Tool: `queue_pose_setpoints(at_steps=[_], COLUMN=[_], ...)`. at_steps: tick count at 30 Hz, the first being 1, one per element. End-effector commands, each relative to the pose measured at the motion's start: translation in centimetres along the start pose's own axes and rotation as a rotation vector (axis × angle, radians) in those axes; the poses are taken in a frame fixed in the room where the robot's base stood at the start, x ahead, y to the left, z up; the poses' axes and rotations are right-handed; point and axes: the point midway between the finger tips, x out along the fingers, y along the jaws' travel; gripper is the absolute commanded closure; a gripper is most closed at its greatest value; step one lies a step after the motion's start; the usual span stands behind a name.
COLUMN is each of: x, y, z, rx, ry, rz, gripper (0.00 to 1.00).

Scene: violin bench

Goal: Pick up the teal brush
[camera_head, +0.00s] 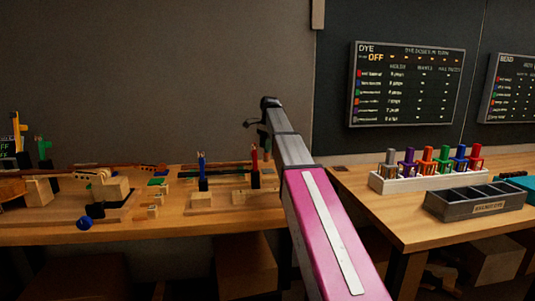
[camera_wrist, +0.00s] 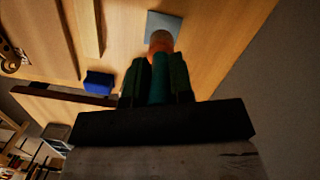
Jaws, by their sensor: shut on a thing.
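In the wrist view my gripper (camera_wrist: 158,66) is shut on the teal brush (camera_wrist: 158,84), whose teal handle shows upright between the two dark fingers. An orange-brown end of it (camera_wrist: 160,42) shows past the fingertips, in front of a pale grey-blue square (camera_wrist: 164,22) on the wood. I cannot tell whether that end touches the square. In the head view the end of my arm is above the back of the left bench, and the brush is too small or hidden there to make out clearly.
A blue block (camera_wrist: 98,82) lies left of the fingers in the wrist view. The left bench (camera_head: 190,228) bears wooden fixtures with a blue post (camera_head: 203,175) and a red post (camera_head: 254,167). The right bench (camera_head: 385,212) holds a white rack (camera_head: 400,184) and a dark divided tray (camera_head: 480,207).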

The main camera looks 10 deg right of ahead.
Motion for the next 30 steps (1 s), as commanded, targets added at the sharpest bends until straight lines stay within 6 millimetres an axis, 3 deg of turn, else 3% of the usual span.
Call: queue_pose_setpoints(at_steps=[1, 6, 15, 21, 30], x=[-0.5, -2.3, -4.4, -4.9, -4.9], y=[-0.2, -0.8, -1.5, -1.6, -1.7], z=[1.6, 5.6, 10.3, 11.4, 11.5], rx=[-0.006, -0.006, -0.004, -0.003, -0.003], ry=[-0.001, 0.0, 0.0, -0.001, -0.001], rz=[-0.001, -0.001, -0.001, 0.0, 0.0], gripper=[1.0, 1.0, 1.0, 1.0, 1.0])
